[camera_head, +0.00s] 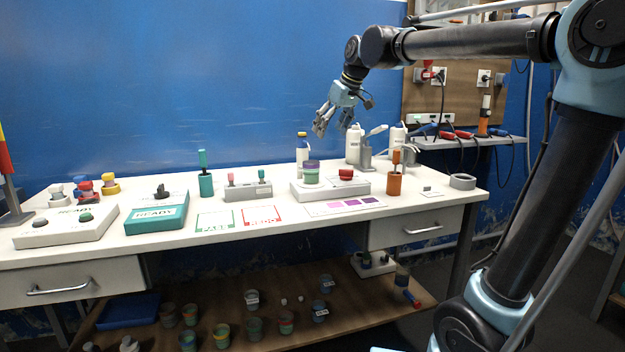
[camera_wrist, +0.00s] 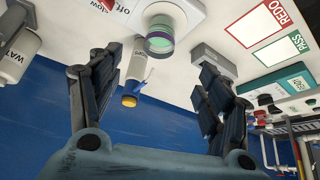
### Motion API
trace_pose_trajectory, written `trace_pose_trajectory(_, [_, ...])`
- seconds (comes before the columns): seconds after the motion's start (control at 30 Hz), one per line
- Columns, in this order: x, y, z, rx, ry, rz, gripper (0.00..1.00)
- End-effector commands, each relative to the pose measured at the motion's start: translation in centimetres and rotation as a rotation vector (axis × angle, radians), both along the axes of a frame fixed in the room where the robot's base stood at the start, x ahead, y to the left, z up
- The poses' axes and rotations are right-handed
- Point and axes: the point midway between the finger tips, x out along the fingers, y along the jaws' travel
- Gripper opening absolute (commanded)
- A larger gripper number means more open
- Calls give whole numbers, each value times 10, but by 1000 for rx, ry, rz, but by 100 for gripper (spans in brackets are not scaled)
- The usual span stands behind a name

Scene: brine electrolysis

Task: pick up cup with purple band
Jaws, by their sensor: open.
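The cup with the purple band (camera_head: 311,172) stands on the white base unit on the bench in the head view; its body looks greenish, with purple near the top. In the wrist view the cup (camera_wrist: 160,38) shows at the upper middle, beyond the fingertips. My gripper (camera_head: 333,122) is open and empty, in the air above the back of the bench, above the cup and slightly to its right. In the wrist view its two fingers (camera_wrist: 152,85) are spread wide, with the cup beyond the gap and apart from both.
The base unit (camera_head: 357,188) also bears a red knob (camera_head: 346,174). A yellow-capped bottle (camera_head: 302,158) stands behind the cup, and white bottles (camera_head: 353,143) stand to the right. An orange holder (camera_head: 395,182) is at right. Several other cups sit on the lower shelf (camera_head: 352,313).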

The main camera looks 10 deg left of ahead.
Motion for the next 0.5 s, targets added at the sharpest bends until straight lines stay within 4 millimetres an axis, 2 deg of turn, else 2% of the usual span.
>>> trace_pose_trajectory(0.17, [5,15,-4,4,-5,17,71])
trace_pose_trajectory(0.5, [22,37,-55,4,-5,15,71])
